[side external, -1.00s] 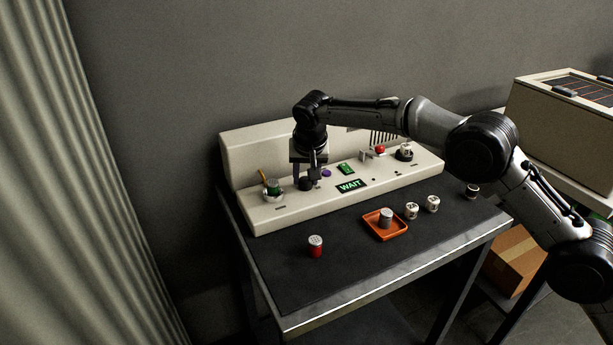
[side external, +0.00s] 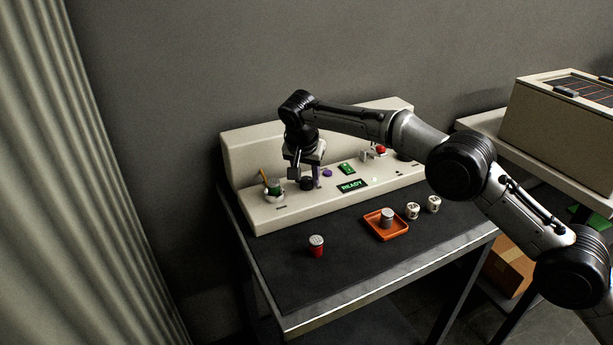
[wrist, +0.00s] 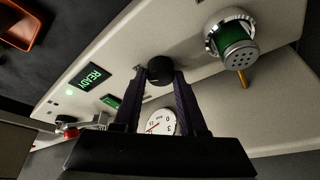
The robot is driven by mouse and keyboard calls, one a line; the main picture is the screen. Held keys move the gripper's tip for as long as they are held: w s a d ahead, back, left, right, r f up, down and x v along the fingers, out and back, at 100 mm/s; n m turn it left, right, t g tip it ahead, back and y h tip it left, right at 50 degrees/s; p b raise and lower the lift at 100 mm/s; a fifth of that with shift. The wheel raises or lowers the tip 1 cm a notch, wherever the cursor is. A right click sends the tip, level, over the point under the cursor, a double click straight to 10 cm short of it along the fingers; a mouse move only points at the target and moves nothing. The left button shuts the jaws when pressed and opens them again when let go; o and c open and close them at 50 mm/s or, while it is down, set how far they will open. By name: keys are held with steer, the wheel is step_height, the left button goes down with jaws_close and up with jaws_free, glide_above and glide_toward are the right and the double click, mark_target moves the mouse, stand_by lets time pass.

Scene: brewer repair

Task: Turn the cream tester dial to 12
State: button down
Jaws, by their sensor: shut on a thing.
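The cream tester (side external: 270,217) is a long console along the back of the table. Its black dial knob (wrist: 160,70) sits between my fingertips in the wrist view, and its dark top shows in the side view (side external: 307,184). My gripper (wrist: 158,80) is shut on the knob from above. A white round gauge (wrist: 163,122) with a red needle shows between my fingers, partly hidden by the gripper body; I cannot read its value. A green-lit display (side external: 352,186) reads READY. Any pointer mark on the knob is too dark to tell.
A green canister (wrist: 237,50) with a perforated cap sits in a holder beside the knob. A red jar (side external: 316,247), an orange tray (side external: 399,232) holding a grey-capped jar, and white marked pieces (side external: 413,210) stand on the dark mat in front.

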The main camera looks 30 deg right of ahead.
steer(key=shift+c, duration=2.3)
jaws_free()
steer(key=v, duration=1.4)
steer(key=shift+w+d, duration=0.1)
